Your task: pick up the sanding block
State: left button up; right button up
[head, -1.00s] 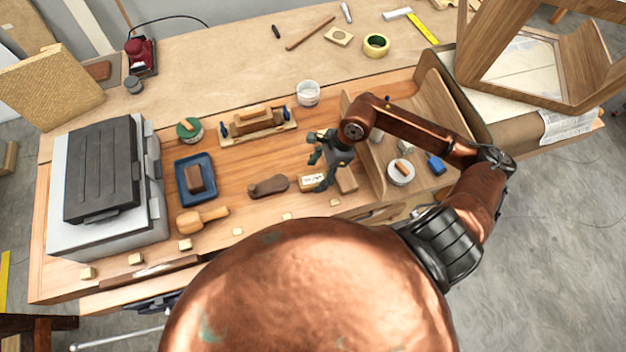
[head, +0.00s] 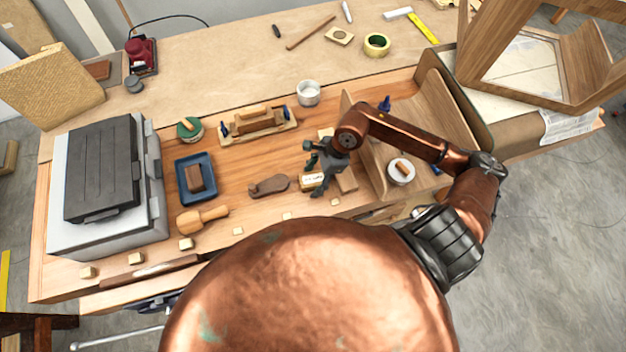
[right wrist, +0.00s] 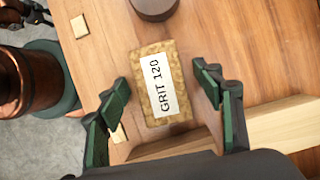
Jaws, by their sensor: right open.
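The sanding block is a cork-coloured block with a white "GRIT 120" label (right wrist: 160,84), lying flat on the bench. In the head view the sanding block (head: 311,181) sits right of a dark wooden tool and partly beside my gripper. My right gripper (right wrist: 163,82) is open and empty, its green-padded fingers on either side of the block's near part, with gaps to both sides. In the head view my right gripper (head: 312,168) hangs over the block. My left gripper is not in view.
A dark wooden tool (head: 269,186) lies just left of the block. A pale wood piece (head: 346,181) lies close on its right. A curved wooden form (head: 452,122) stands farther right. A blue tray (head: 209,190) and a mallet (head: 203,217) lie left.

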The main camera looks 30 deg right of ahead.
jog(key=shift+f, duration=0.15)
jog(key=shift+c, duration=0.5)
jog(key=c, duration=1.2)
jog(key=shift+o, duration=0.2)
